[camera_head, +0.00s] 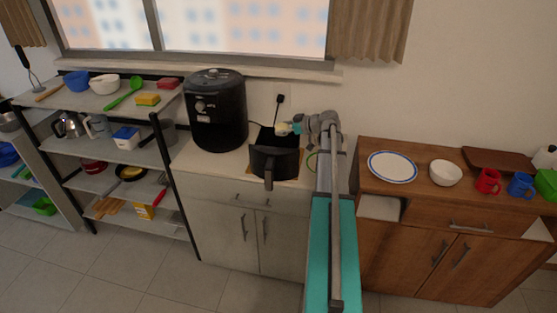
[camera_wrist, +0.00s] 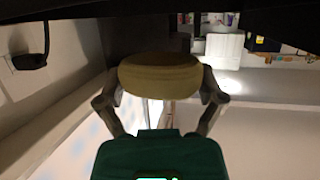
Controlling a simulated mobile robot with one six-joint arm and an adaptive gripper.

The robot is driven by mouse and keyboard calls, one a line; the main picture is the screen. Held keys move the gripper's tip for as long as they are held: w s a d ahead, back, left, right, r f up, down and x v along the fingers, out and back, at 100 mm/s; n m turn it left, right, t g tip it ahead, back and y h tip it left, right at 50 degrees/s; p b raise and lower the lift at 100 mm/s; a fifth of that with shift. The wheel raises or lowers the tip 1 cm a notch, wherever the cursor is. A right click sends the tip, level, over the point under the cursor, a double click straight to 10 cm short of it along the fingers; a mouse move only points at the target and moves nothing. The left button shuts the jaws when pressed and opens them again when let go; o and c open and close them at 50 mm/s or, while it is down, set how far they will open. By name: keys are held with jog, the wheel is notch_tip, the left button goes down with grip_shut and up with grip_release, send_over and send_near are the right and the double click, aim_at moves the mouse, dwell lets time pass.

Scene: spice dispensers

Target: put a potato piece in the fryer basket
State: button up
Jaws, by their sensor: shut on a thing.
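A yellowish potato piece (camera_head: 283,129) is held at the end of my gripper (camera_head: 294,127). In the wrist view the potato piece (camera_wrist: 160,76) sits between the two fingers of my gripper (camera_wrist: 160,85), which are shut on its sides. The black fryer basket (camera_head: 274,162) stands on the white counter, its handle towards the front. In the head view the potato piece appears above the basket's far right part; its exact height over it is hard to tell. The inside of the basket is mostly hidden.
The black air fryer (camera_head: 216,115) stands left of the basket. A wooden cabinet to the right bears a white plate (camera_head: 392,167), a bowl (camera_head: 445,173) and mugs. Shelves with kitchenware stand at left.

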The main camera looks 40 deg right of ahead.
jog(key=shift+f+b, duration=0.5)
jog(key=shift+f, duration=0.3)
jog(key=o, duration=0.9)
jog(key=shift+c, duration=0.2)
jog(key=shift+r, duration=0.15)
